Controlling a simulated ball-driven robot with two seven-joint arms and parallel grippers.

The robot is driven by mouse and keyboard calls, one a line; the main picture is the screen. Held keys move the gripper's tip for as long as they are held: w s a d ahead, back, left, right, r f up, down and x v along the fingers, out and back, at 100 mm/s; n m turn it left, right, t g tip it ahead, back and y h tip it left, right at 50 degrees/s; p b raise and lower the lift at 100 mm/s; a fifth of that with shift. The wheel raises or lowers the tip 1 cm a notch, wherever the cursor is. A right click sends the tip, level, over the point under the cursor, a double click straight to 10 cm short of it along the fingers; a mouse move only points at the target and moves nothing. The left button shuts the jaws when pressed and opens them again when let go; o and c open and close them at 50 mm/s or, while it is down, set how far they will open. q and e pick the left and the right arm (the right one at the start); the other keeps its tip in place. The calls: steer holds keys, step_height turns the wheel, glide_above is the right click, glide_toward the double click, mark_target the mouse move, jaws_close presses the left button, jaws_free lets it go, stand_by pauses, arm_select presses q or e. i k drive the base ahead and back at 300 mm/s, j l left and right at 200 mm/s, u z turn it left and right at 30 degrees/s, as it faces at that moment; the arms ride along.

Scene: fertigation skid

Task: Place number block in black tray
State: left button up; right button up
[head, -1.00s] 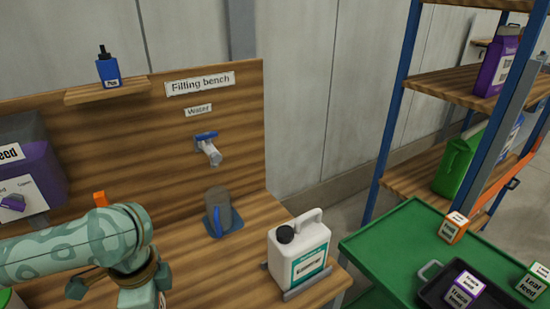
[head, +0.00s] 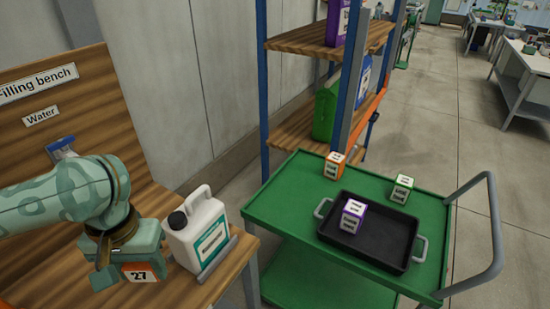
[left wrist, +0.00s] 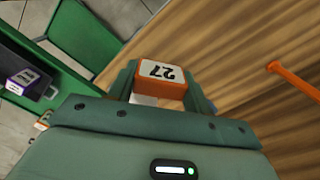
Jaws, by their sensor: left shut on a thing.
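My left gripper (head: 128,268) is shut on an orange-and-white number block (head: 140,273) marked 27, above the wooden bench at the left of the head view. The block (left wrist: 160,78) also shows in the left wrist view between the fingers of the gripper (left wrist: 160,85). The black tray (head: 380,246) lies on the green cart to the right, with a purple-and-white block (head: 352,215) inside it. The tray's edge (left wrist: 20,52) shows at the left of the left wrist view. My right gripper is not in view.
A white jug (head: 198,232) stands on the bench between my left gripper and the cart (head: 280,197). An orange block (head: 334,166) and a green block (head: 402,189) sit on the cart behind the tray. A blue-posted shelf (head: 290,135) stands behind. Much of the tray floor is free.

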mark_target(384, 242)
steer(key=i+l+z, duration=0.2)
steer(key=l+z, duration=0.15)
steer(key=i+l+z, duration=0.2)
steer(key=l+z, duration=0.2)
steer(key=i+l+z, duration=0.35)
steer(key=k+j, duration=0.05)
